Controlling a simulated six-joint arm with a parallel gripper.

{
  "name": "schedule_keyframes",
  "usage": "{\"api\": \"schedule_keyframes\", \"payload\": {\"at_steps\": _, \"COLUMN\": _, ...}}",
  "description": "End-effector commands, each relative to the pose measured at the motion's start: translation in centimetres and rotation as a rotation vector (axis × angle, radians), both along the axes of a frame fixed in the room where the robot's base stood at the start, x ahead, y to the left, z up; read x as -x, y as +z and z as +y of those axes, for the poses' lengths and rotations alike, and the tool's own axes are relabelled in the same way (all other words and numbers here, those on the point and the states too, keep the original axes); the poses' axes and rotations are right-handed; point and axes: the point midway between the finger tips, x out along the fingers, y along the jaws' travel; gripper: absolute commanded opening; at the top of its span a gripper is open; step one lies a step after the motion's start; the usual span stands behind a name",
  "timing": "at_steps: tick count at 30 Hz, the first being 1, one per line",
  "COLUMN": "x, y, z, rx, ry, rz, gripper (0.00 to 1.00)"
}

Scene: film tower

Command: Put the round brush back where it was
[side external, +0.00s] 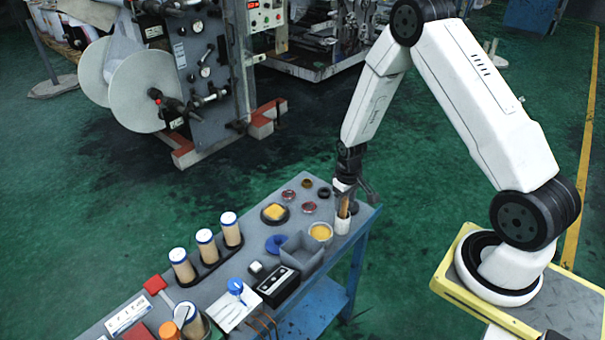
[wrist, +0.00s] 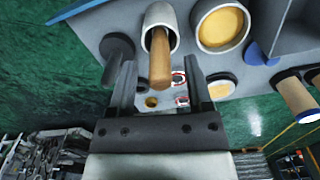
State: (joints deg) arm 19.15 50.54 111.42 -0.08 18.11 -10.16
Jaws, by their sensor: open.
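The round brush shows as a wooden handle (wrist: 160,58) standing in a white cup (wrist: 161,16); its other end is hidden inside the cup. In the side view the white cup (side external: 342,222) stands at the right end of the grey table, with the handle (side external: 344,206) rising from it. My gripper (side external: 354,190) is just above the cup, pointing down. In the wrist view my gripper (wrist: 160,82) is open, with one finger on each side of the handle and visible gaps between. Whether the brush rests on the cup's bottom is hidden.
Beside the cup stand a container with yellow contents (side external: 321,231), a grey open box (side external: 301,254) and a blue lid (side external: 277,243). Several small round dishes (side external: 309,207) lie behind. Tall capped rollers (side external: 206,246) stand farther left. The table edge is close to the cup.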

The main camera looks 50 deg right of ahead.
Motion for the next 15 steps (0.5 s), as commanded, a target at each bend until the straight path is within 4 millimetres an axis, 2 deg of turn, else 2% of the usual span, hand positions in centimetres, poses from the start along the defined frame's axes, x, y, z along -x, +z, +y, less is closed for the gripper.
{"api": "schedule_keyframes", "payload": {"at_steps": 15, "x": -0.1, "y": 6.4, "z": 0.0, "rx": 0.000, "ry": 0.000, "rz": -0.003, "gripper": 0.65}}
